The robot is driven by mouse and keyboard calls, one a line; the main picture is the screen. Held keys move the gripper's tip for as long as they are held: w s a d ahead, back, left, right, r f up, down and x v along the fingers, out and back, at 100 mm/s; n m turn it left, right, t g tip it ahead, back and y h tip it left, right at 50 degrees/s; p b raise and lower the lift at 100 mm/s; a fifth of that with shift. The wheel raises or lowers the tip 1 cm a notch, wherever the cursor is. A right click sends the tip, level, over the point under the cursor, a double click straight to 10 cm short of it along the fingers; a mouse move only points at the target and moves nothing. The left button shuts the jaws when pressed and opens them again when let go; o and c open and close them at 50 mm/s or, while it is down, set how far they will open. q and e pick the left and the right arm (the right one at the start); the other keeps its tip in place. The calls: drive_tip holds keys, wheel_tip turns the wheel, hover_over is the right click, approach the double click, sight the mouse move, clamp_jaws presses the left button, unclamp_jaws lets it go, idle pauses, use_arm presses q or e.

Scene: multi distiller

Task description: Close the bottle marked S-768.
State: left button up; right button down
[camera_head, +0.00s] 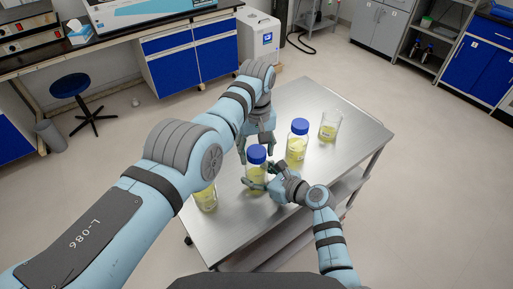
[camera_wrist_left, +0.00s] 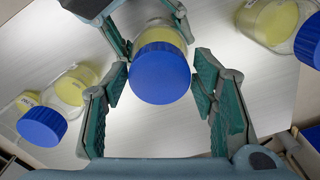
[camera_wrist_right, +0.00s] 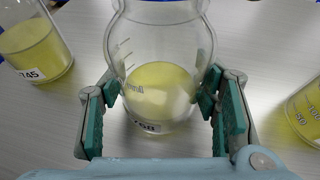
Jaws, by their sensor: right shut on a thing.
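The gripped bottle (camera_head: 256,186) is clear with yellow liquid and stands upright on the steel table. Its label in the right wrist view (camera_wrist_right: 146,127) is partly legible and seems to end in 768. My right gripper (camera_wrist_right: 158,92) is shut around the bottle's body. A blue cap (camera_wrist_left: 159,73) sits at the top of this bottle; how tightly it is seated cannot be seen. My left gripper (camera_wrist_left: 160,82) is above it, its fingers spread on both sides of the cap with small gaps.
A second blue-capped bottle (camera_head: 297,149) and an open beaker (camera_head: 330,125) stand to the right. Another bottle (camera_head: 205,198) is at the left, partly behind my left arm; its blue cap (camera_wrist_left: 309,40) shows in the left wrist view. The table's right part (camera_head: 345,150) is clear.

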use_arm(q)
drive_tip(key=c, duration=0.8)
drive_tip(key=m, duration=0.5)
drive_tip(key=shift+c, duration=0.3)
drive_tip(key=o, duration=1.4)
drive_tip(key=shift+c, duration=0.2)
wheel_tip(320, 180, up, 8)
drive_tip(key=shift+f, duration=0.25)
